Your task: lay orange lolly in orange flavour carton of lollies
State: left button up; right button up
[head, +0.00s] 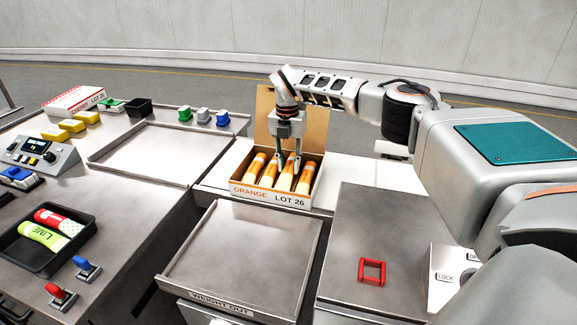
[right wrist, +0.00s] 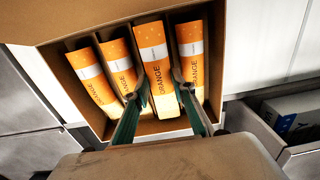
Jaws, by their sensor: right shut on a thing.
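The orange flavour carton (head: 265,200) stands open with its lid raised, marked ORANGE and LOT 26. Several orange lollies stand side by side inside it, labels facing up in the right wrist view. My right gripper (head: 288,165) reaches down into the carton from above. Its fingers are shut on one orange lolly (right wrist: 153,58), third from the left in the right wrist view. This lolly lies in the row, between a lolly on its left (right wrist: 118,66) and one on its right (right wrist: 190,50). Whether it touches the carton floor is hidden. My left gripper is not in view.
A black tray (head: 25,262) with a lime and a red lolly is at left. A closed cherry carton (head: 75,100) stands behind. An empty weigh-out tray (head: 240,250) is in front of the orange carton. A red frame (head: 372,271) lies on the right worktop.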

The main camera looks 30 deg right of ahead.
aim_at(288, 166)
jog(key=shift+f, duration=0.25)
jog(key=shift+f, duration=0.5)
jog(key=shift+f, duration=0.1)
jog(key=o, duration=1.2)
notch_tip(288, 166, up, 13)
jog(key=shift+w+a+r+p, duration=0.1)
jog(key=shift+p, duration=0.4)
